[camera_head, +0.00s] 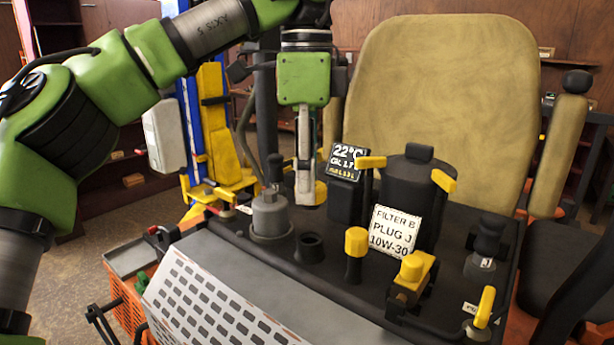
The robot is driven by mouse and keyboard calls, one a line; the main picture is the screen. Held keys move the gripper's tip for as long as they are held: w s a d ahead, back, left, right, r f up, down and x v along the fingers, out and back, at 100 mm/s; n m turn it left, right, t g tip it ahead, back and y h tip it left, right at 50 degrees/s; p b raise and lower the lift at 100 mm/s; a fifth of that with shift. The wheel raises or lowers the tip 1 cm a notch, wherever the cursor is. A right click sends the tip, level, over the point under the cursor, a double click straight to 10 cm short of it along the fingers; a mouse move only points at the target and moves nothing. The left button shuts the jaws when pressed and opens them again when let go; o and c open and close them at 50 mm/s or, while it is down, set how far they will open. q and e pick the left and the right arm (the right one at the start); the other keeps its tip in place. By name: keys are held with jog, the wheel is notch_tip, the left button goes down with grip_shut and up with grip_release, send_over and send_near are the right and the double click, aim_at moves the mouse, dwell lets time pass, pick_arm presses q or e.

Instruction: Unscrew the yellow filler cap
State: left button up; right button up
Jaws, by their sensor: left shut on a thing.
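My left gripper (309,190) hangs fingers-down over the black console (400,225), left of the display. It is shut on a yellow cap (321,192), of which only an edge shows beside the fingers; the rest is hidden. Below the fingers stands a short black neck (309,247) with a dark open top. A visible gap separates the fingers and cap from this neck. My right gripper is not in view.
A grey cylindrical fitting (269,216) stands just left of the neck. A yellow-topped post (355,250), a white label (392,231), a black canister (414,190) and a small display (346,162) crowd the right. A tan seat (440,90) rises behind.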

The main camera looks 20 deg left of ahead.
pick_arm(q)
jog(key=shift+r+p, duration=2.65)
jog(key=shift+r, duration=0.5)
jog(key=shift+f, duration=0.1)
